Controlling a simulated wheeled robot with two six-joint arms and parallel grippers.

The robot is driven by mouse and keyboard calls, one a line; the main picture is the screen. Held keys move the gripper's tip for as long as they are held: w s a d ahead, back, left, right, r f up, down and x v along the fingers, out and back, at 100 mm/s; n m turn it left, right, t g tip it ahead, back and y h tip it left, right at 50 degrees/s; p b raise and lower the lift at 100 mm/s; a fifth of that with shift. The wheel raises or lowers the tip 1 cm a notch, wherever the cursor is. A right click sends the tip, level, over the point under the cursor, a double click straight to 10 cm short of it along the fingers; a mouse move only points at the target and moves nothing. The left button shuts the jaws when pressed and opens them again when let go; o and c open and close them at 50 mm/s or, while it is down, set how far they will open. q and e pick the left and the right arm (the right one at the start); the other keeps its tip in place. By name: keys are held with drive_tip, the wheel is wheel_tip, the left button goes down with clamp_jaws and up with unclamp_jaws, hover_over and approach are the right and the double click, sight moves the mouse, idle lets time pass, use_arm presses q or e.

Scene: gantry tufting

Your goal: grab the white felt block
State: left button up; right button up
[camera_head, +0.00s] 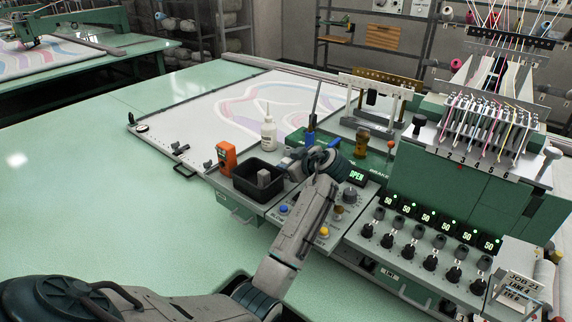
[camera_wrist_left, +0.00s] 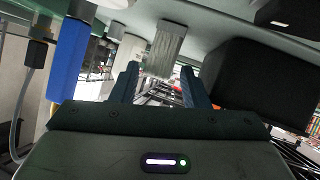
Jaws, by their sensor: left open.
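My left gripper (camera_head: 284,165) is just right of the block, at the bin's right side. In the left wrist view the pale, ribbed block (camera_wrist_left: 165,48) shows ahead of the two open fingers (camera_wrist_left: 160,82), roughly in line with the gap between them. The fingers look empty, and whether they touch the block I cannot tell. My right gripper is not in view.
An orange device (camera_head: 227,157) stands left of the bin and a white bottle (camera_head: 268,132) behind it. A blue-handled tool (camera_head: 310,138) stands close behind my gripper. Buttons and knobs (camera_head: 350,195) lie to the right. The green table (camera_head: 90,180) at left is clear.

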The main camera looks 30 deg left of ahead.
use_arm(q)
drive_tip(key=shift+d, duration=0.1)
drive_tip(key=shift+c, duration=0.2)
drive_tip(key=c, duration=0.7)
